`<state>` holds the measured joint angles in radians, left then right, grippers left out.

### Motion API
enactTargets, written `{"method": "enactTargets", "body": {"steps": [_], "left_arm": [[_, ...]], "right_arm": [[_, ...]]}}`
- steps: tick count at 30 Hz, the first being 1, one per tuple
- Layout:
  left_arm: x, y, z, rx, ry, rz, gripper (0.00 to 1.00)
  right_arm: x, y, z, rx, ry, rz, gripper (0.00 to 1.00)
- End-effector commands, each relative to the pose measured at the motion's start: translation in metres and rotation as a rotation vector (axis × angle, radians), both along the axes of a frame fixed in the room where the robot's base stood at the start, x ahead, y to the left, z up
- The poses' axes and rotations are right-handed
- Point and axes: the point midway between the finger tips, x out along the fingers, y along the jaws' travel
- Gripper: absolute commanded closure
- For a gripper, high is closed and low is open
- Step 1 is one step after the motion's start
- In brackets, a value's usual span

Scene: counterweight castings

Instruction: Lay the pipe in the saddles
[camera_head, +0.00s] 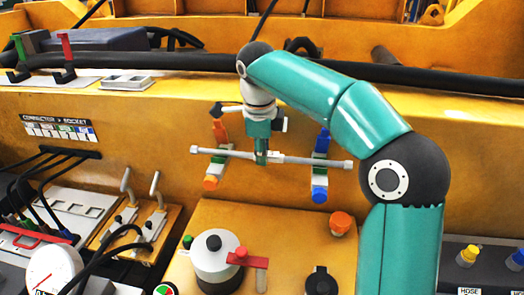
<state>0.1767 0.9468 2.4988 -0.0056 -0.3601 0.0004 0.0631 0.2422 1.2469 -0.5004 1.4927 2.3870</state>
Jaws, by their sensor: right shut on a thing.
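A thin light-grey pipe (300,160) with wider end caps lies almost level across the middle of the head view, its right end slightly lower. My right gripper (262,152) points down and is shut on the pipe near its middle. Two coloured supports that look like the saddles are at the pipe: one with orange ends (211,182) on the left and one with blue ends (320,194) on the right. The pipe crosses over both in the picture. I cannot tell whether it touches them or hangs above. My left gripper is not in view.
An orange panel stands behind. A white round pot with a black cap (217,262) and a red-handled valve (247,259) are in front. Levers (154,190) and black cables are at the left. An orange knob (341,222) is below the pipe's right end. A black hose (420,78) runs behind.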

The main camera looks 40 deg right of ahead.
Motion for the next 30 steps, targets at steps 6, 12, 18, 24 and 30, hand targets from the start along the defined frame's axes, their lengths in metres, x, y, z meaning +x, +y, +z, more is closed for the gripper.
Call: {"method": "enactTargets", "body": {"steps": [6,12,18,24,30], "left_arm": [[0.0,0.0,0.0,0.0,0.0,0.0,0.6],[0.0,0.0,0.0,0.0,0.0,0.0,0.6],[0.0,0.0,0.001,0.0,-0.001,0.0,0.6],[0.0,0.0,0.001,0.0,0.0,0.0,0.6],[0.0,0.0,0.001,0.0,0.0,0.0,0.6]], "right_arm": [[0.0,0.0,0.001,0.0,-0.001,0.0,0.65],[0.0,0.0,0.001,0.0,-0.001,0.0,0.49],[0.0,0.0,0.0,0.001,0.001,0.001,0.49],[0.0,0.002,0.013,0.0,-0.003,0.001,0.49],[-0.004,0.008,0.046,-0.001,-0.006,0.001,0.49]]}}
